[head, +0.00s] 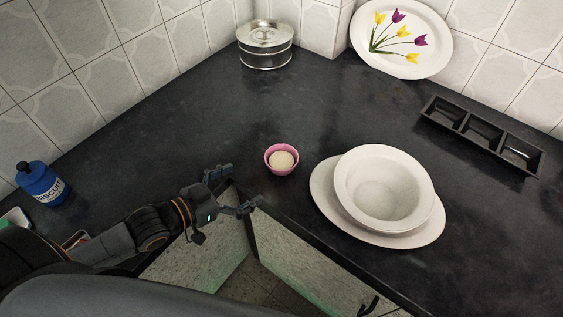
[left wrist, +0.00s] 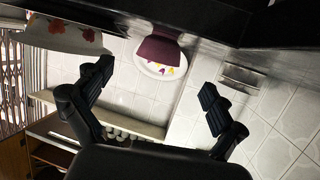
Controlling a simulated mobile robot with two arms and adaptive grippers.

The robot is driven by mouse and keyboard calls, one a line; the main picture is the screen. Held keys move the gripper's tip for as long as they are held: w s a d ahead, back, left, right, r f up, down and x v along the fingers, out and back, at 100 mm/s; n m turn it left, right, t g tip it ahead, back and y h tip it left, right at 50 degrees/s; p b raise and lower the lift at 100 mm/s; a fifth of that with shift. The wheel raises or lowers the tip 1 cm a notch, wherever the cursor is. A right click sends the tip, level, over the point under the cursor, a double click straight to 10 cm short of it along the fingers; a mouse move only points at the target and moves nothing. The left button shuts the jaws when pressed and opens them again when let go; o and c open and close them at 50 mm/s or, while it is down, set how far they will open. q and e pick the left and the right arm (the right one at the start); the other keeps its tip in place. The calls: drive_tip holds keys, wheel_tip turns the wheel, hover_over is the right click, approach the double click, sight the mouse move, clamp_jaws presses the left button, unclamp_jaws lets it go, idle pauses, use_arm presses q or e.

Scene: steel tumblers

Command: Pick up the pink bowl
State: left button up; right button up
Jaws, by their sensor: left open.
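The pink bowl (head: 281,159) stands upright on the dark countertop near its inner corner edge, with something pale and round inside it. My left gripper (head: 243,188) is open and empty, just left of the bowl and a little nearer the counter edge, apart from it. In the left wrist view, which is upside down, the bowl (left wrist: 160,45) shows dark pink beyond and between the spread fingers of my left gripper (left wrist: 157,92). My right gripper is not in view.
A white bowl (head: 384,188) on a white plate (head: 330,208) stands right of the pink bowl. A steel canister (head: 265,47), a tulip plate (head: 402,37), a black three-part tray (head: 481,136) and a blue bottle (head: 42,184) stand farther off. The counter behind the bowl is clear.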

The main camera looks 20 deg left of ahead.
use_arm(q)
approach(282, 165)
drive_tip(key=x, duration=0.4)
drive_tip(key=shift+w+d+r, duration=0.2)
drive_tip(key=shift+d+r, duration=0.15)
drive_tip(key=x, duration=0.5)
drive_tip(key=shift+w+a, duration=0.15)
drive_tip(key=c, duration=1.3)
